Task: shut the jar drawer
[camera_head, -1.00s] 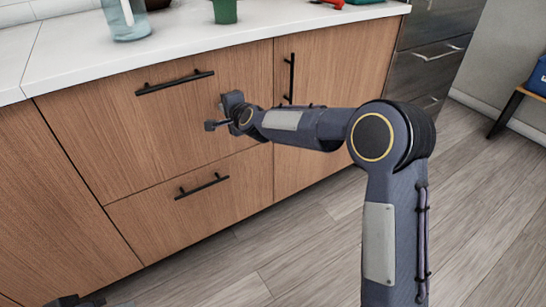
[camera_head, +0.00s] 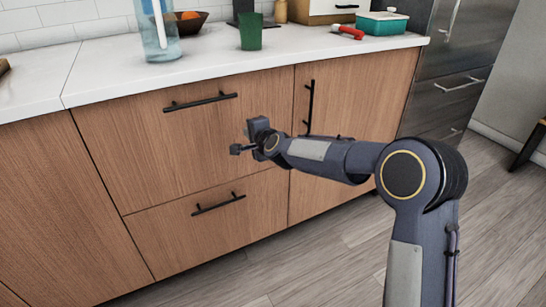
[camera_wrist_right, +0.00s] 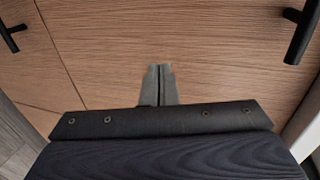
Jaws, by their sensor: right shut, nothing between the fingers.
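Two wooden drawers sit one above the other in the island front. The upper drawer (camera_head: 165,140) has a black bar handle (camera_head: 200,102), and the lower drawer (camera_head: 185,235) has another (camera_head: 218,203). Both fronts look flush with the cabinet. I cannot tell from outside which holds the jar. My right gripper (camera_head: 243,140) is in front of the upper drawer's right part, below and right of its handle. In the wrist view its fingers (camera_wrist_right: 158,85) are together and empty, pointed at the wood. Whether they touch it is unclear. My left gripper is out of view.
A door (camera_head: 350,120) with a vertical black handle (camera_head: 309,107) adjoins the drawers on the right. On the white counter (camera_head: 120,70) stand a clear bottle (camera_head: 160,40), a green cup (camera_head: 250,32) and a teal box (camera_head: 382,23). The floor in front is clear.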

